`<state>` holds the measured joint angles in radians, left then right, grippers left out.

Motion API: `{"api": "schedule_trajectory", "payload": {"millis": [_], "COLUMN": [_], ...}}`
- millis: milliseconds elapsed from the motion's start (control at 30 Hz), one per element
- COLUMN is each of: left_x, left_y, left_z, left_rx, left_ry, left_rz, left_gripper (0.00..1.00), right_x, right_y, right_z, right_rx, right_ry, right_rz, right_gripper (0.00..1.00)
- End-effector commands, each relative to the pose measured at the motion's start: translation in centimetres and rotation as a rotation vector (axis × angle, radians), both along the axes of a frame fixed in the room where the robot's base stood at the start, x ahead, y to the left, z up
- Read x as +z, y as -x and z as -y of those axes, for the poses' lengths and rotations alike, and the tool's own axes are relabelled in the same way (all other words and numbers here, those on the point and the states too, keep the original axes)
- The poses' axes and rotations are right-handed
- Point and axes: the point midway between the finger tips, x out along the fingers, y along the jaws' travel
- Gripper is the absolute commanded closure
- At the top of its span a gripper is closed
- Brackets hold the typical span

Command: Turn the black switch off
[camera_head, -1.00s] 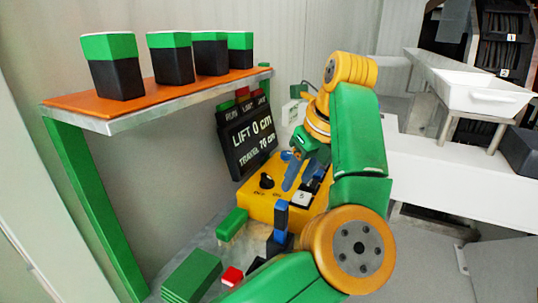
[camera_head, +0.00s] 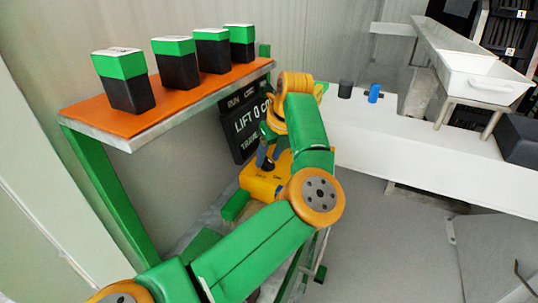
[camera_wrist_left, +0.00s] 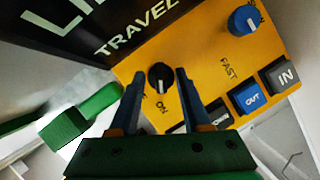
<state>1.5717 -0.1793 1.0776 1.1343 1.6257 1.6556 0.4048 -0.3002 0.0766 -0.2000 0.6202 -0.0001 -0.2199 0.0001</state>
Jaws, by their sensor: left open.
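The black switch is a round black knob (camera_wrist_left: 160,77) with a white mark on its face, set on a yellow control box (camera_wrist_left: 195,60). The printed word ON shows just beside the knob in the left wrist view. My left gripper (camera_wrist_left: 159,74) is open, with one blue-grey fingertip on each side of the knob. I cannot tell whether the fingers touch it. In the head view my green and orange left arm covers much of the yellow box (camera_head: 258,188), and the left gripper (camera_head: 267,155) is over the knob there. My right gripper is not in view.
A blue knob (camera_wrist_left: 243,20), a blue OUT button (camera_wrist_left: 249,96) and a grey IN button (camera_wrist_left: 283,75) share the box. A black display panel (camera_head: 240,135) stands behind it. An orange shelf (camera_head: 110,117) with several green-and-black blocks is above left. A white bench (camera_head: 420,150) lies right.

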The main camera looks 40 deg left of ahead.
Motion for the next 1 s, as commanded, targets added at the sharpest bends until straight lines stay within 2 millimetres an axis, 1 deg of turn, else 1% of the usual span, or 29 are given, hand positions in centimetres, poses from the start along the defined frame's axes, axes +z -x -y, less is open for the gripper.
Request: {"api": "schedule_trajectory", "payload": {"millis": [33,67,100,200,367,433,500,600,700,800,1000], "left_x": [0.0,0.0,0.0,0.0,0.0,-0.2,-0.7,-0.7,-0.5,-0.2,0.0], "left_y": [0.0,0.0,0.0,0.0,0.0,0.0,0.0,0.1,0.2,0.2,0.2], "left_z": [0.0,0.0,0.0,0.0,0.0,0.0,0.0,0.0,-0.1,-0.1,-0.1], "left_rx": [0.0,0.0,0.0,0.0,0.0,-0.025,-0.096,-0.231,-0.338,-0.393,-0.4], "left_ry": [0.0,0.0,0.0,0.0,0.0,0.001,0.002,0.001,0.001,0.0,0.002], "left_rz": [0.0,0.0,0.0,0.0,0.0,0.001,0.004,0.006,0.004,0.002,-0.001], "left_gripper": [0.58,0.66,0.77,1.0,1.0,1.0,1.0,1.0,1.0,1.0,1.0], "right_x": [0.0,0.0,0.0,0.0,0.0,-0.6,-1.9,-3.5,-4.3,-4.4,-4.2], "right_y": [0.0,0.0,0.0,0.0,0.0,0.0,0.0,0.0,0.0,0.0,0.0], "right_z": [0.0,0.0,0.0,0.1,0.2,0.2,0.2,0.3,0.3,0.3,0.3], "right_rx": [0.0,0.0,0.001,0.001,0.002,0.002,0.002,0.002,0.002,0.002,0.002], "right_ry": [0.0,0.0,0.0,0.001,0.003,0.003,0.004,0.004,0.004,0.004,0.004], "right_rz": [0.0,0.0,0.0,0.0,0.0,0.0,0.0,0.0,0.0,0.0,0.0], "right_gripper": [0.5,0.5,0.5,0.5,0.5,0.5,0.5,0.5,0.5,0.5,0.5]}}
